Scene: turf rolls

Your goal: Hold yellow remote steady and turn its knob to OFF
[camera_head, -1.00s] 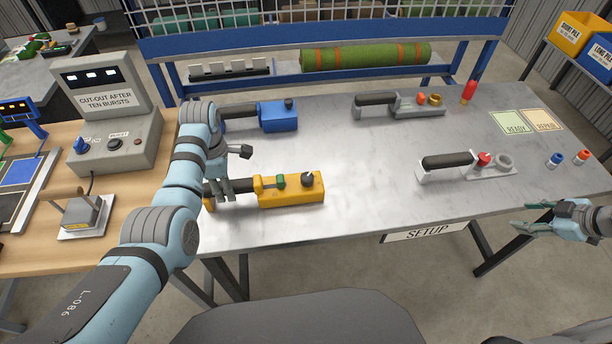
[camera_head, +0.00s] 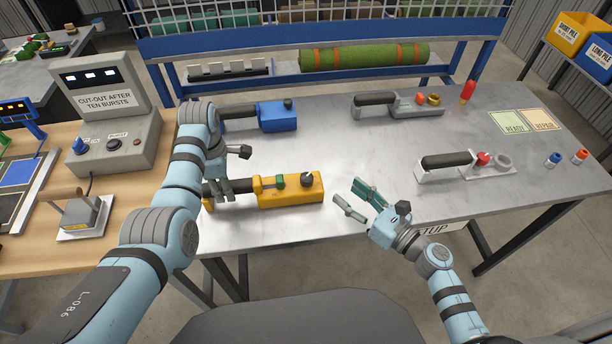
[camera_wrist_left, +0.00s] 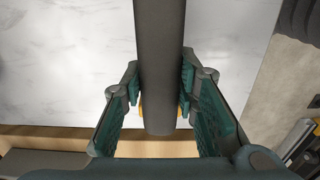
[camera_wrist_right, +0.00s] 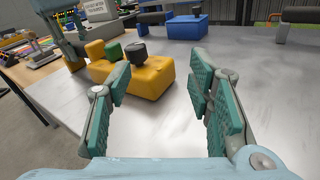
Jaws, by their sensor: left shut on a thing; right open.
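The yellow remote (camera_head: 290,190) lies on the grey table near its front left, with a dark knob (camera_head: 307,177) on its right end, a green button (camera_head: 280,181) and a dark handle to the left. In the right wrist view the yellow remote (camera_wrist_right: 148,78) and dark knob (camera_wrist_right: 135,52) show past the left finger. My left gripper (camera_head: 222,190) is shut on the dark handle, which also shows in the left wrist view (camera_wrist_left: 160,60). My right gripper (camera_head: 358,203) is open and empty, to the right of the remote and apart from it. The knob's setting is too small to read.
A blue remote (camera_head: 278,116) lies behind the yellow one. A grey tool (camera_head: 405,104) and a red-knobbed tool (camera_head: 500,170) lie farther right. A control box (camera_head: 110,140) stands on the wooden table at left. The table's middle is clear.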

